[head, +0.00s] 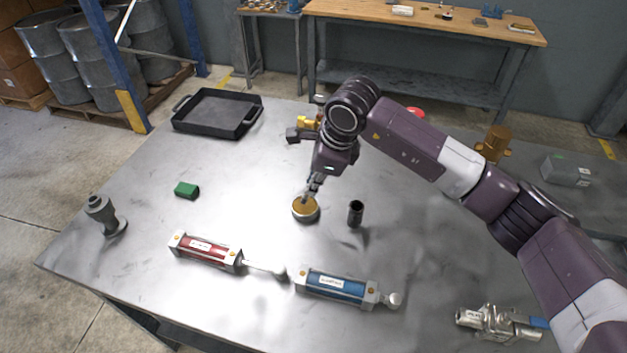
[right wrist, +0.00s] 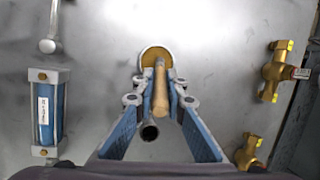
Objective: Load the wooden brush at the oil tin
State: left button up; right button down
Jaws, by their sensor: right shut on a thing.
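The oil tin (head: 305,208) is a low round tin with an amber top, standing on the metal table. It also shows in the right wrist view (right wrist: 152,56). My right gripper (head: 312,186) is directly above the tin, pointing down. In the right wrist view its blue fingers (right wrist: 161,95) are shut on the wooden brush (right wrist: 161,88), a pale wooden handle. The far end of the brush overlaps the amber top in that view; I cannot tell whether it touches. In the head view the gripper mostly hides the brush. My left gripper is not in view.
A dark upright tube (head: 356,212) stands just right of the tin. Red (head: 205,249) and blue (head: 337,287) cylinders lie in front. A green block (head: 187,190) and black tray (head: 217,112) are left. A brass valve (head: 493,144) stands right.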

jog(key=shift+f+b, duration=0.55)
dwell(0.6)
jog(key=shift+s+f+b, duration=0.1)
jog(key=shift+f+b, duration=0.05)
jog(key=shift+b, duration=0.25)
dwell(1.7)
notch_tip(320, 180, up, 2)
jog(key=shift+r+p, duration=0.1)
jog(key=shift+p, duration=0.3)
jog(key=shift+r+p, duration=0.85)
jog(key=shift+r, duration=1.7)
jog(key=shift+d+f, duration=0.1)
